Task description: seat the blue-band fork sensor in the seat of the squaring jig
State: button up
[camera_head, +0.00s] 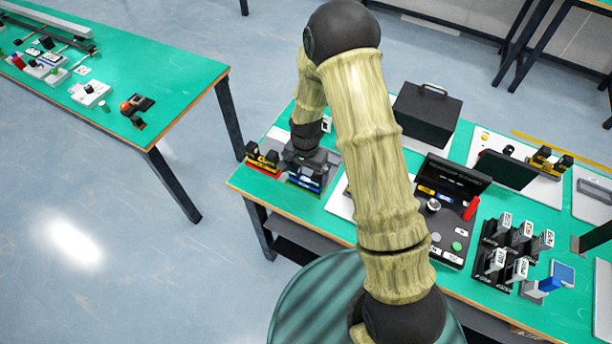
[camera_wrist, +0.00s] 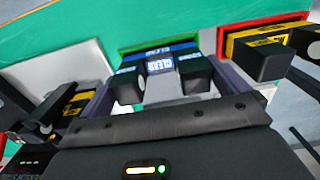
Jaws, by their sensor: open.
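The blue-band fork sensor (camera_wrist: 158,65) shows in the wrist view, with two black prongs facing my gripper, a white label and a blue band. In the head view its blue part (camera_head: 306,183) shows at the near left corner of the table, partly hidden by my gripper (camera_head: 314,160). My gripper is open; in the wrist view its grey fingers (camera_wrist: 160,88) stand on either side of the sensor. I cannot tell whether they touch it. I cannot tell for certain which fixture is the squaring jig.
A red-based yellow-and-black sensor (camera_wrist: 268,42) stands close on the right in the wrist view. The head view shows a dark fixture with an upright panel (camera_head: 455,178), a black box (camera_head: 427,113) and a rack of white-labelled parts (camera_head: 515,250). A second table (camera_head: 165,80) stands left.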

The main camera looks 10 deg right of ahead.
notch_tip(320, 180, down, 2)
jog(key=shift+c, duration=0.4)
jog(key=c, duration=0.7)
